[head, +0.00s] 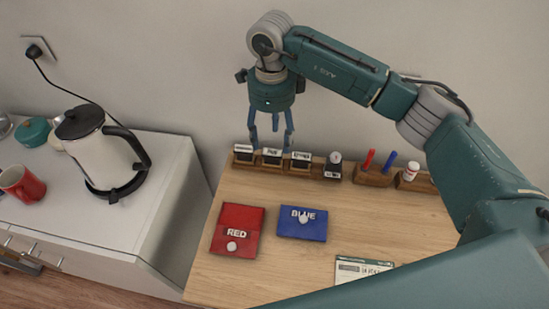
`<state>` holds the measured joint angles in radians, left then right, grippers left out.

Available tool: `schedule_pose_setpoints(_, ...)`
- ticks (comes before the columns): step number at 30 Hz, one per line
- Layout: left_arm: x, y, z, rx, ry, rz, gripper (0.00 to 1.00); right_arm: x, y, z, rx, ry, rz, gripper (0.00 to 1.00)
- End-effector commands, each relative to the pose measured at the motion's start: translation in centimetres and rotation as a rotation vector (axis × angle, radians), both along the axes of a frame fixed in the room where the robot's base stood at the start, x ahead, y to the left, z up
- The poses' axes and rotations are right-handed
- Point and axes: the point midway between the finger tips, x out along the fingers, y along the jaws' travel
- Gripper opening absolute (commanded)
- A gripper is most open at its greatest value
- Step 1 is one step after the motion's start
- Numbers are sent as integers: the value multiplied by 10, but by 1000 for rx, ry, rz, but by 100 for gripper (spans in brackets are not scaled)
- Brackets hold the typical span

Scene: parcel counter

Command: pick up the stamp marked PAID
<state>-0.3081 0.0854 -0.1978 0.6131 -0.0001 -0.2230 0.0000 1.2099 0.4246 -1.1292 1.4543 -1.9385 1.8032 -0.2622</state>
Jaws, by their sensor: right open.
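Several stamps stand in a wooden rack (309,171) along the back of the counter, against the wall. Three have black bodies with white labels: a left one (243,154), a middle one (271,157) and a right one (300,160). The label print is too small to read, so I cannot tell which is marked PAID. A dark stamp with a round grey top (333,166) stands to their right. My right gripper (271,143) points down with its fingers apart, empty, over or in front of the labelled stamps. My left gripper is not in view.
Red (237,223) and blue (302,223) ink pads lie on the wooden counter (330,257). A printed slip (362,267) lies at the front. A kettle (103,155) stands on the left cabinet.

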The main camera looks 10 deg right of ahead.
Motion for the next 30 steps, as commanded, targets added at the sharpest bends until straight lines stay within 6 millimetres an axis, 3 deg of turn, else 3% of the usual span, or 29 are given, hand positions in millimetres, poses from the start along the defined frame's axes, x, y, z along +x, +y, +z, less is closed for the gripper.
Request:
schedule_pose_setpoints(1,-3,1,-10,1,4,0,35,0,0,-14,0,1,-1,57)
schedule_pose_setpoints(8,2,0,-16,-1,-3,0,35,0,1,-31,1,0,-1,57)
schedule_pose_setpoints(16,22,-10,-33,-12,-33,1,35,0,3,-71,1,0,-1,57)
schedule_pose_setpoints(24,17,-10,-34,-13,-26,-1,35,0,3,-76,1,-2,-1,57)
schedule_pose_setpoints(25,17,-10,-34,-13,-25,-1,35,0,3,-76,1,-1,-1,55)
schedule_pose_setpoints(30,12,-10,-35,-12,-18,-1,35,0,3,-76,1,-1,-1,21)
